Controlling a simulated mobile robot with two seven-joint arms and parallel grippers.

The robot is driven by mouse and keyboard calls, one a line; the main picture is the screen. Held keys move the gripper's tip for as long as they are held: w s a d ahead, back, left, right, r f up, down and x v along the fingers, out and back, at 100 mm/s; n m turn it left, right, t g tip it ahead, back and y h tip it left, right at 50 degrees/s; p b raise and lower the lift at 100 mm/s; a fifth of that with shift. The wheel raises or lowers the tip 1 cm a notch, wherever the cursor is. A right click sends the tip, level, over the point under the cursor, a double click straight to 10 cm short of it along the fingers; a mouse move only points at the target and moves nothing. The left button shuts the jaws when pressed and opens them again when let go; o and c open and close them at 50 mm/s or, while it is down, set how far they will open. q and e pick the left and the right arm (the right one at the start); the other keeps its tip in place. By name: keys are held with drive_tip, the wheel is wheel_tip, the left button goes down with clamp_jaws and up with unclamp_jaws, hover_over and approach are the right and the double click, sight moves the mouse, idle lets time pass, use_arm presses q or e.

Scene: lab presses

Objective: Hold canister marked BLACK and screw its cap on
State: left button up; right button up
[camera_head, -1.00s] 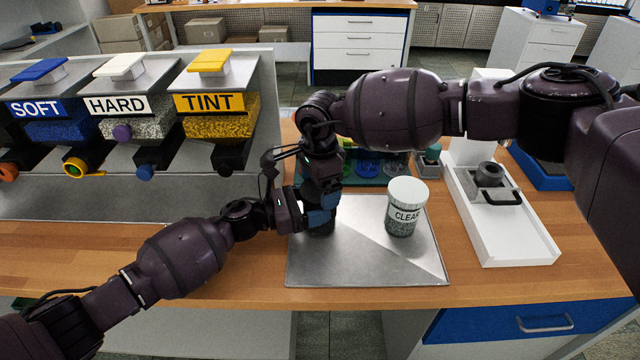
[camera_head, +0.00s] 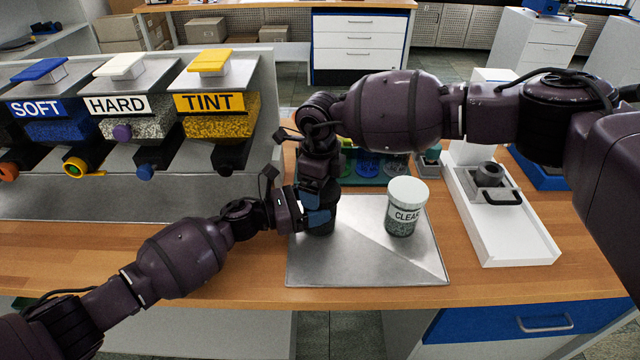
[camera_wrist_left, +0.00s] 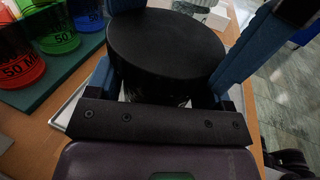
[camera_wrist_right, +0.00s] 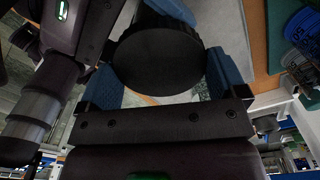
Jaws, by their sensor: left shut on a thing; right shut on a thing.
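The dark canister (camera_head: 322,229) stands upright on the metal tray, mostly covered by my grippers. My left gripper (camera_head: 317,217) is shut on its body from the left. My right gripper (camera_head: 322,194) reaches down from above and is shut on the black cap. The cap shows as a flat black disc between blue fingers in the right wrist view (camera_wrist_right: 158,55). A round black top also fills the left wrist view (camera_wrist_left: 165,48). The BLACK label is hidden. I cannot tell how tightly the cap sits.
A jar marked CLEAR (camera_head: 406,208) with a pale lid stands on the metal tray (camera_head: 370,270), right of the canister. A white press (camera_head: 515,240) stands farther right. SOFT, HARD and TINT dispensers (camera_head: 210,103) line the left. Coloured cups (camera_wrist_left: 55,35) stand behind the tray.

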drive_tip(key=o, duration=0.7)
drive_tip(key=shift+r, duration=2.25)
drive_tip(key=shift+r, duration=0.1)
